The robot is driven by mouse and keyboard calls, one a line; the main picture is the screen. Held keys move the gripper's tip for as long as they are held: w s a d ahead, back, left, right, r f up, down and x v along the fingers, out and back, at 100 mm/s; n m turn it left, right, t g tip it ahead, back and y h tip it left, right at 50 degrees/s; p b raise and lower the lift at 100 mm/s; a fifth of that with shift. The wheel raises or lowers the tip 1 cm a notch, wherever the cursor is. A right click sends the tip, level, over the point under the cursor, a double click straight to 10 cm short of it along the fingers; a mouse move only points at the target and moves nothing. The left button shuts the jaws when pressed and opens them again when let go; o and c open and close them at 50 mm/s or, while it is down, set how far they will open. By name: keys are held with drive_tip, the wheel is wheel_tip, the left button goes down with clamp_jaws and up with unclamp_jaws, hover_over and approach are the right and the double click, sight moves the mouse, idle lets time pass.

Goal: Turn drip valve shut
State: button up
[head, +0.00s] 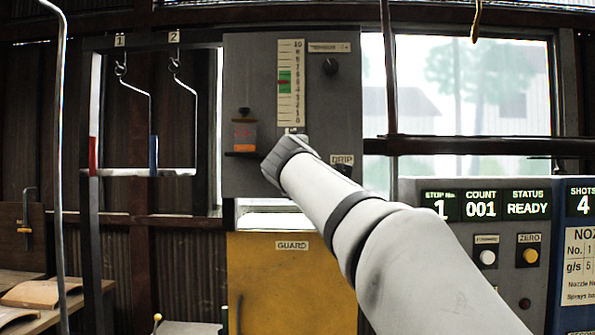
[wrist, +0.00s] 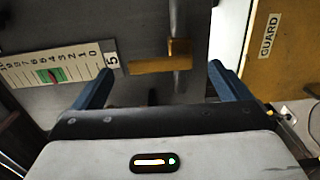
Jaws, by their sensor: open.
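The drip valve (wrist: 179,47) shows in the wrist view as a brass fitting on a grey pipe (wrist: 176,14). Its brass lever (wrist: 153,67) extends to the left in the picture, crosswise to the pipe. My gripper (wrist: 160,68) is open, its two blue fingers spread on either side of the lever, with gaps at both sides and no contact visible. In the head view my arm covers the valve and most of my gripper. A DRIP label (head: 342,160) shows just right of the arm's end.
The grey panel carries a level scale (head: 291,85), a black knob (head: 330,66) and an orange-filled jar on a shelf (head: 244,132). A yellow guard (head: 280,285) is below. Hangers (head: 152,120) hang on the left. A control box (head: 480,245) reading READY stands on the right.

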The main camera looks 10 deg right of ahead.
drive_tip(key=v, duration=0.4)
drive_tip(key=shift+s+b, duration=0.15)
drive_tip(key=shift+b, duration=0.2)
drive_tip(key=s+d+f+m+g+y+p, duration=0.1)
drive_tip(key=s+f+m+g, duration=0.3)
drive_tip(key=f, duration=0.7)
drive_tip(key=s+f+m+g+y+p, duration=0.1)
drive_tip(key=s+f+m+g, duration=0.2)
drive_tip(key=s+f, duration=0.55)
drive_tip(key=s+d+f+m+g+y+p, duration=0.1)
drive_tip(key=s+f+m+g, duration=0.15)
drive_tip(key=f, duration=1.05)
drive_tip(key=s+a+f+m+g+y+p, duration=0.1)
drive_tip(key=s+f+m+g, duration=0.4)
drive_tip(key=s+f, duration=0.8)
drive_tip(key=shift+a+f+y, duration=0.2)
drive_tip(key=shift+a+y, duration=0.3)
drive_tip(key=shift+a, duration=0.75)
drive_tip(key=shift+c, duration=0.2)
